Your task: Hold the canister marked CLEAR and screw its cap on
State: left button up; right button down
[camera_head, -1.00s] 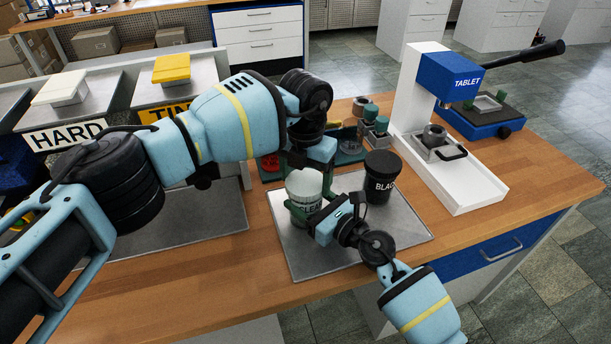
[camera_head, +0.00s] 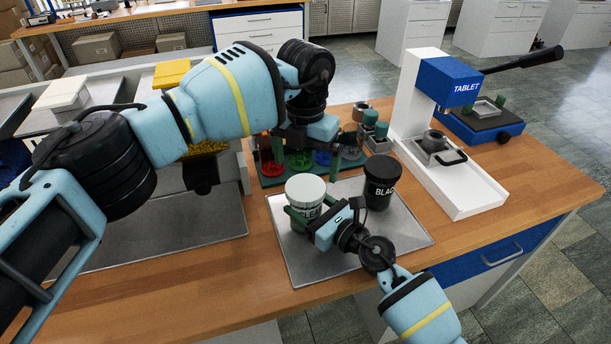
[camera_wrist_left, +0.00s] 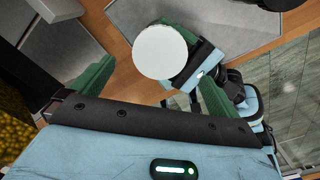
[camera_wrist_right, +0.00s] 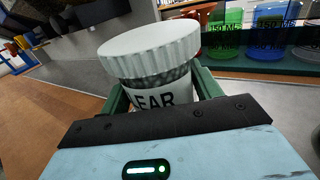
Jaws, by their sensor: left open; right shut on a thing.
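The canister marked CLEAR (camera_head: 309,214) stands upright over the grey mat (camera_head: 300,267). Its white ribbed cap (camera_head: 306,187) sits on its mouth; in the right wrist view a dark band shows between the cap (camera_wrist_right: 150,42) and the label (camera_wrist_right: 158,99). My right gripper (camera_head: 303,219) is shut around the canister's body from the front right. My left gripper (camera_head: 307,158) is open and empty, above and behind the cap, apart from it. In the left wrist view the cap (camera_wrist_left: 162,52) lies beyond the open fingers.
A black canister (camera_head: 381,183) stands close to the right of the CLEAR one. Behind are a green rack (camera_head: 270,178) with coloured cups and a white tablet press (camera_head: 455,190). Bins stand at the left. The mat's front is clear.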

aim_at(317, 212)
pick_arm(q)
notch_tip(317, 212, up, 6)
dwell(0.5)
pick_arm(e)
jog(key=shift+c, duration=1.2)
grip_release()
jog(key=v, duration=0.6)
jog(key=shift+s+d, duration=0.3)
pick_arm(q)
jog(key=shift+r, duration=0.6)
pick_arm(e)
jog(key=shift+s+d, duration=0.35)
jog(key=shift+s, duration=0.05)
pick_arm(q)
jog(key=shift+s, duration=0.1)
